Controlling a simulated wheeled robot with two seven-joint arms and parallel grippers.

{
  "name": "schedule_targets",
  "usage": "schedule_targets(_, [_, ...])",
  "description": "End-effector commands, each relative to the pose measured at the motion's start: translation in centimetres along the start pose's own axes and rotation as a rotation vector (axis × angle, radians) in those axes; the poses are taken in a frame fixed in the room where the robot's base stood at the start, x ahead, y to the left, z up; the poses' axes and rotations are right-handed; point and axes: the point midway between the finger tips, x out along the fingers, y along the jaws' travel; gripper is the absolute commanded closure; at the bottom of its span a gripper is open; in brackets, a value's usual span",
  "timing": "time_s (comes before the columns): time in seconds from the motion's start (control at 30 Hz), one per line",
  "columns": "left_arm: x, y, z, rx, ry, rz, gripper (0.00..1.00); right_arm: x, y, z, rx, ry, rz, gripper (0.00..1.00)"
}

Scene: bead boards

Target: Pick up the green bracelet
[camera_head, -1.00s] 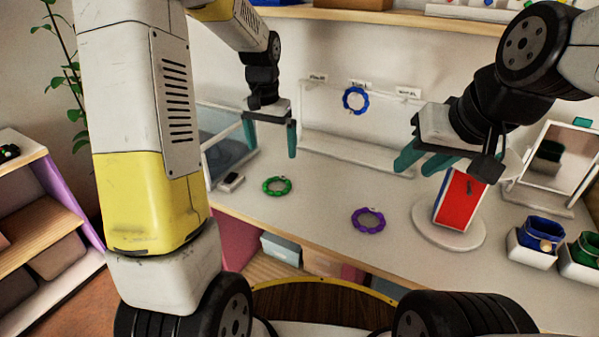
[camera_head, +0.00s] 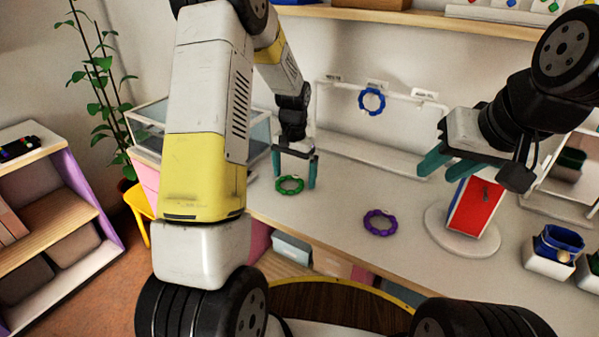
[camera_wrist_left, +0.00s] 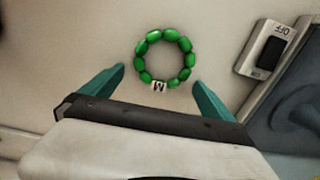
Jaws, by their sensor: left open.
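The green bracelet (camera_head: 290,191) lies flat on the white counter. In the left wrist view the bracelet (camera_wrist_left: 143,72) is a ring of green beads with one white letter bead. My left gripper (camera_head: 294,182) is open, pointing down at the bracelet, with its teal fingers spread to either side. In the wrist view the left gripper (camera_wrist_left: 160,86) has its fingertips at the near left and right of the ring, not closed on it. My right gripper (camera_head: 440,172) hangs over the counter at the right with its teal fingers apart and nothing between them.
A purple bracelet (camera_head: 380,223) lies on the counter to the right. A blue bracelet (camera_head: 372,101) hangs on a white rack. A small switch box (camera_wrist_left: 265,48) sits beside the green bracelet.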

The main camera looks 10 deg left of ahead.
Motion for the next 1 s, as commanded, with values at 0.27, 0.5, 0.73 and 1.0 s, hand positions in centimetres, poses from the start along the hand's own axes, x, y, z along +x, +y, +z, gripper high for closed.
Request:
schedule_targets(0.27, [-0.1,0.0,0.0,0.000,0.000,0.000,0.24,0.0,0.0,0.0,0.000,0.000,0.000,0.64])
schedule_targets(0.5, [-0.1,0.0,0.0,0.000,0.000,0.000,0.66,0.0,0.0,0.0,0.000,0.000,0.000,0.64])
schedule_targets(0.73, [-0.2,0.0,0.0,0.000,0.000,0.000,0.66,0.0,0.0,0.0,0.000,0.000,0.000,0.64])
schedule_targets(1.0, [-2.3,0.0,-0.1,0.001,0.003,-0.001,0.66,0.0,0.0,0.0,0.000,0.000,0.000,0.64])
